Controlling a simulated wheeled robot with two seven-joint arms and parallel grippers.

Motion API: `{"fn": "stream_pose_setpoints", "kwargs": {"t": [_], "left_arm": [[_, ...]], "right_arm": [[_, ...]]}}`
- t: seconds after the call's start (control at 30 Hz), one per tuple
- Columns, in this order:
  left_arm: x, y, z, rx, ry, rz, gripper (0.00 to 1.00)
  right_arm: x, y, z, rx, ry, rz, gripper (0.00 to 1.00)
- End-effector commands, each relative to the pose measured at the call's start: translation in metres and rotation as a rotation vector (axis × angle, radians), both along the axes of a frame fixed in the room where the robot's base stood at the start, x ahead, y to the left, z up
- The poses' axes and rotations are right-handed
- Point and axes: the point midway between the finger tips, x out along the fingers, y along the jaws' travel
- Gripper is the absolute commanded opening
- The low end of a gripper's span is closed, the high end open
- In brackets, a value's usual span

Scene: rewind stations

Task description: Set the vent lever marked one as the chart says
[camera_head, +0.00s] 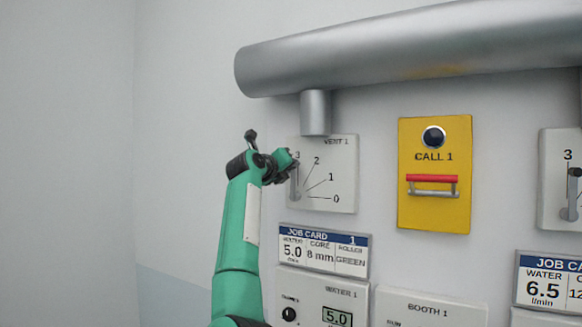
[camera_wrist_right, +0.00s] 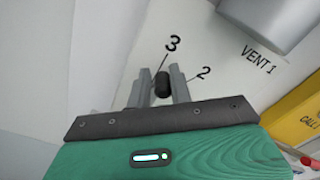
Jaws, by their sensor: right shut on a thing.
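The VENT 1 panel (camera_head: 345,180) is a white plate on the wall with marks 0, 1, 2 and 3 fanned around a grey lever (camera_head: 295,183). The lever stands about upright, near the 3 mark. My right gripper (camera_head: 292,160) reaches it from the left and hides its upper end. In the right wrist view, my right gripper's fingers (camera_wrist_right: 161,90) are shut around the lever's black knob (camera_wrist_right: 162,83), just below the 3 and left of the 2. My left gripper is not in view. I see no vent chart.
A large grey pipe (camera_head: 400,50) runs above, with a stub (camera_head: 316,113) down to the panel. A yellow CALL 1 box (camera_head: 435,210) with a red-topped handle is to the right. Job card 1 (camera_head: 323,250) is below, reading 5.0, 8 mm, GREEN. Another lever panel (camera_head: 560,150) is at the right edge.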

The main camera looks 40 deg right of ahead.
Motion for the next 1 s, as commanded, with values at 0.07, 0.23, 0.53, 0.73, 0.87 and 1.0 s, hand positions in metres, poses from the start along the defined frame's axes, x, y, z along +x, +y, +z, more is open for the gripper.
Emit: {"fn": "stream_pose_setpoints", "kwargs": {"t": [0.07, 0.23, 0.53, 0.73, 0.87, 1.0], "left_arm": [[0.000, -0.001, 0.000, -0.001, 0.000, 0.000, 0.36], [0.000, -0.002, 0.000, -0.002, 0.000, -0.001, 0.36], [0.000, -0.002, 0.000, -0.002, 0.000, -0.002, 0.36], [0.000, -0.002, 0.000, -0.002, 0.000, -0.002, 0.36], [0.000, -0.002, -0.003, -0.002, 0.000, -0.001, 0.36], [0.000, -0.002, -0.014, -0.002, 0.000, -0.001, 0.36]], "right_arm": [[0.001, -0.001, -0.004, 0.002, 0.012, -0.002, 0.00], [0.001, -0.001, -0.004, 0.001, 0.013, -0.002, 0.00], [0.001, -0.001, -0.004, 0.001, 0.012, -0.002, 0.38], [0.001, 0.000, -0.002, 0.000, 0.009, -0.001, 0.38], [0.000, 0.003, -0.003, -0.001, 0.008, 0.000, 0.38], [-0.005, 0.017, -0.005, -0.002, 0.006, 0.001, 0.38]]}}
